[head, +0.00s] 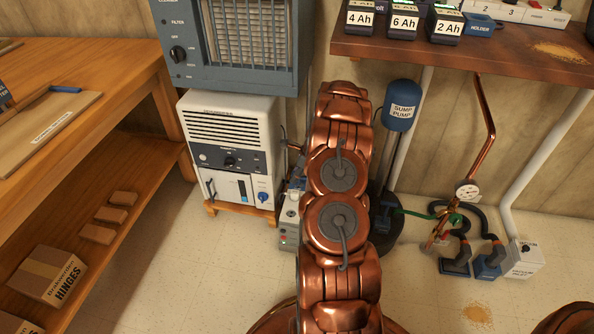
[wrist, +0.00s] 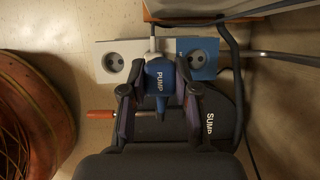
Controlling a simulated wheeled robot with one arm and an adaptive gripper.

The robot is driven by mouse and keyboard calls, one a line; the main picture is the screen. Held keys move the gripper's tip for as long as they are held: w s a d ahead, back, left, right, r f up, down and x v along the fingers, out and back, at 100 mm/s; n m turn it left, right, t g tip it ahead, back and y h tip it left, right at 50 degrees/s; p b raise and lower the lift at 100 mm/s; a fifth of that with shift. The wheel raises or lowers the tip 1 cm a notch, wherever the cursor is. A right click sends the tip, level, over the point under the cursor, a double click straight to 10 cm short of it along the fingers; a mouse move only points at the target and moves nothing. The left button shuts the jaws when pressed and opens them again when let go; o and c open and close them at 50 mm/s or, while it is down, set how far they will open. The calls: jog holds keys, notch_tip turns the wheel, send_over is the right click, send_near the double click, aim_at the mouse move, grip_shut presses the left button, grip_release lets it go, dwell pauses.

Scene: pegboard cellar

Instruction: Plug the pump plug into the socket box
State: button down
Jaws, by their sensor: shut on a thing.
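In the wrist view my gripper (wrist: 158,92) is shut on the blue pump plug (wrist: 158,76), which is labelled PUMP. The plug sits between the two fingers. Behind it is the socket box, with a pale grey half (wrist: 106,56) to the left and a blue half (wrist: 205,70) to the right. Each half shows one round two-hole socket. The plug overlaps the area between the two sockets; I cannot tell whether it touches the box. In the head view my arm hides my gripper and the plug. The box (head: 290,214) shows there only partly, left of my arm.
A white dehumidifier (head: 235,150) on a wooden stand is left of the socket box. The blue sump pump (head: 402,105) stands right of my arm. A dark cable (wrist: 228,35) runs past the blue socket. A red-handled tool (wrist: 101,114) shows beside my gripper.

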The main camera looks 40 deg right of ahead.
jog(key=s+a+f+p, duration=0.1)
jog(key=s+a, duration=0.3)
jog(key=a, duration=0.3)
jog(key=shift+s+f, duration=0.15)
jog(key=shift+s, duration=0.25)
dwell(0.6)
jog(key=shift+f, duration=0.15)
notch_tip(320, 180, down, 3)
jog(key=shift+r, duration=0.1)
dwell(0.8)
jog(key=shift+p, duration=1.3)
dwell(1.6)
jog(key=shift+f, duration=0.75)
dwell(1.4)
